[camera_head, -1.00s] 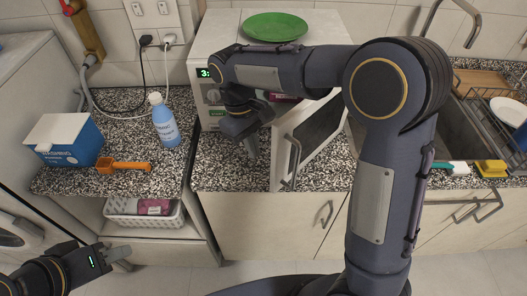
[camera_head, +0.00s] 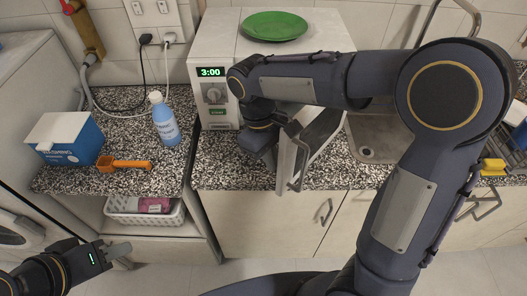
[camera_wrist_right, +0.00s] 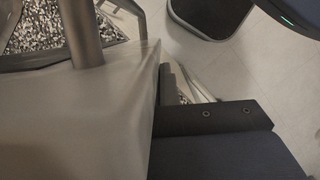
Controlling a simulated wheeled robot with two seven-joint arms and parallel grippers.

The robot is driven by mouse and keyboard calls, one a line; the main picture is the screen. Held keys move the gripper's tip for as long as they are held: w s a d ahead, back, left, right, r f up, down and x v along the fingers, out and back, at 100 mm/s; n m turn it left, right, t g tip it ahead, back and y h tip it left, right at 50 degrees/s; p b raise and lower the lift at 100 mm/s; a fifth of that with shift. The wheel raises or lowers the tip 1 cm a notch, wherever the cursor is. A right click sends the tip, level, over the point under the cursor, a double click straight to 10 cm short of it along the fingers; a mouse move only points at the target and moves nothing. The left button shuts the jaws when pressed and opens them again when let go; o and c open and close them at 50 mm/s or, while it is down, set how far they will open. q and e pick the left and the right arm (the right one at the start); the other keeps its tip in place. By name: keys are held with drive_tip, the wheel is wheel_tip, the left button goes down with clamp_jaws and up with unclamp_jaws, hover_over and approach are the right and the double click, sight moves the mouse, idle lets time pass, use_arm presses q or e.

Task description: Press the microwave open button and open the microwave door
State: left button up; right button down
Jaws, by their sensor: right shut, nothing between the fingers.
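The white microwave (camera_head: 220,50) stands on the counter at the back. Its display reads 3:00, above a knob and a green-labelled button (camera_head: 219,111). Its door (camera_head: 312,145) is open, swung out toward me with the handle (camera_head: 296,165) on its outer face. My right gripper (camera_head: 288,130) is shut and empty, at the door's upper free edge; my arm partly hides it. In the right wrist view the pale door panel (camera_wrist_right: 90,110) fills the left, close beside my gripper; touching cannot be told. My left gripper (camera_head: 120,254) is low at the left, away from the microwave; its jaw state is unclear.
A green plate (camera_head: 275,26) lies on top of the microwave. A blue washing box (camera_head: 68,140), an orange scoop (camera_head: 122,164) and a blue bottle (camera_head: 163,120) stand on the left counter. A basket (camera_head: 145,213) sits below. The sink (camera_head: 372,140) is at the right.

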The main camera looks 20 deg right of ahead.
drive_tip(key=s+d+n, duration=0.4)
drive_tip(key=s+d, duration=0.7)
drive_tip(key=s, duration=0.1)
drive_tip(key=shift+d+n+t+h+p, duration=0.3)
drive_tip(key=shift+t+h+p, duration=0.1)
drive_tip(key=shift+a, duration=0.1)
